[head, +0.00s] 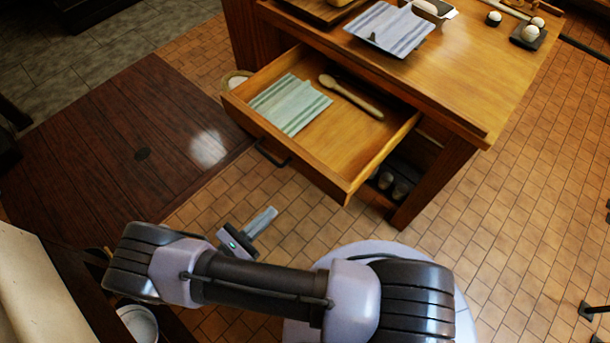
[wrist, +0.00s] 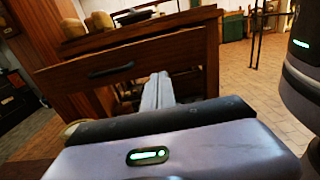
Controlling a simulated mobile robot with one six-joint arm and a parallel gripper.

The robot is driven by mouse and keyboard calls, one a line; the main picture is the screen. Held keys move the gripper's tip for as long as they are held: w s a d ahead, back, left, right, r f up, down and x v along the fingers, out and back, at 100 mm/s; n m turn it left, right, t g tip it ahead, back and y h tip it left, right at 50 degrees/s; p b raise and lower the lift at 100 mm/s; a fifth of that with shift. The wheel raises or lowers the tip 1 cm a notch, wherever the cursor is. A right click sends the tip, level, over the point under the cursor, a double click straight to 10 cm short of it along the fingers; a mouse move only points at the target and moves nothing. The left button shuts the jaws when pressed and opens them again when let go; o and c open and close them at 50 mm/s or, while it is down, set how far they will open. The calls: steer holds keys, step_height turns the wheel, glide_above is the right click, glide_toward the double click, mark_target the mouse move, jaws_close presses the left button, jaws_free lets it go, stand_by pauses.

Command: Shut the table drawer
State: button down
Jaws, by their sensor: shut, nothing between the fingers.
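The table drawer (head: 345,178) is pulled far out from the wooden table (head: 470,85) in the head view. It holds a striped cloth (head: 290,104) and a wooden spoon (head: 350,96). A dark bar handle (head: 270,154) is on its front. In the wrist view the drawer front (wrist: 135,68) with its handle (wrist: 110,70) faces me. My gripper (head: 268,216) is shut and empty, in front of the drawer and apart from it in the head view. Its fingers (wrist: 158,90) point toward the drawer's front in the wrist view.
On the tabletop are a striped cloth (head: 390,28), a wooden board (head: 315,8) and small dark dishes with round white items (head: 530,34). Cups (head: 400,190) stand on a shelf below the drawer. A pail (head: 138,322) is at lower left. Tiled floor in front of the drawer is clear.

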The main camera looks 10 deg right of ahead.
mark_target(311, 174)
steer(key=b+x, duration=0.3)
steer(key=x, duration=1)
steer(key=shift+w+d+f, duration=0.1)
steer(key=shift+w+d, duration=0.05)
steer(key=shift+d, duration=0.05)
steer(key=shift+w+d, duration=0.15)
steer(key=shift+d, duration=0.05)
